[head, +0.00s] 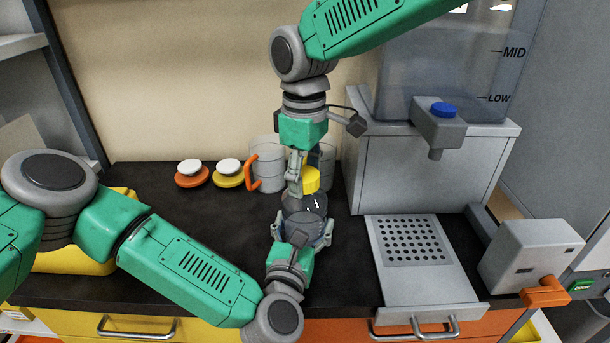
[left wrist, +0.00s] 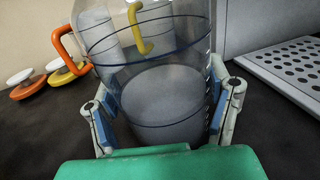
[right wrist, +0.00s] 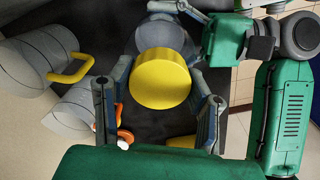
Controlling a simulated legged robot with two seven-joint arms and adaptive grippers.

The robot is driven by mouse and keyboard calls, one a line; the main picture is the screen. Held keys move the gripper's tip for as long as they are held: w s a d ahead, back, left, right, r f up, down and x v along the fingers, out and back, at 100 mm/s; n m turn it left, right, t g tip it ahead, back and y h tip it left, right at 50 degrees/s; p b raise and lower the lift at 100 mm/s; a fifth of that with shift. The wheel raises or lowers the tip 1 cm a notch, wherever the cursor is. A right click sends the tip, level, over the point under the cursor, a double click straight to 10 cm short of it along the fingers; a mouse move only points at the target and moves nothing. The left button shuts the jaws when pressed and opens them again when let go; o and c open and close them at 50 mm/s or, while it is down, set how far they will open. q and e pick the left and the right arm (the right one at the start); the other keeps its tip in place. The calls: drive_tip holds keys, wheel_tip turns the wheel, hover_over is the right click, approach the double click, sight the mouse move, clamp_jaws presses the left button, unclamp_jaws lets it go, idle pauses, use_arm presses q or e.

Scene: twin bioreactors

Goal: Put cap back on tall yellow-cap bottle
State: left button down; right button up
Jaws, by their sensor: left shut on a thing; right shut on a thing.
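The tall clear bottle (head: 303,206) stands upright on the dark counter, with greyish contents. My left gripper (head: 302,232) is shut around its lower body; in the left wrist view the fingers (left wrist: 165,110) press on both sides of the bottle (left wrist: 160,95). The yellow cap (head: 311,180) is directly over the bottle's top. My right gripper (head: 306,168) comes from above and is shut on the cap; in the right wrist view the cap (right wrist: 162,80) sits between the fingertips (right wrist: 160,78). The bottle's neck is hidden, so I cannot tell whether the cap touches it.
Two clear jugs with orange (left wrist: 66,50) and yellow (left wrist: 140,28) handles stand close behind the bottle. Orange (head: 192,180) and yellow (head: 229,180) lids with white knobs lie left. A grey machine (head: 440,165) and perforated tray (head: 425,285) are right.

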drive_tip(key=m, duration=0.5)
drive_tip(key=shift+w+a+r, duration=0.1)
drive_tip(key=shift+w+a, duration=0.05)
drive_tip(key=shift+a, duration=0.05)
drive_tip(key=o, duration=1.3)
drive_tip(key=shift+d, duration=0.1)
wheel_tip(320, 180, up, 4)
drive_tip(key=shift+r, duration=0.2)
drive_tip(key=shift+c, duration=0.5)
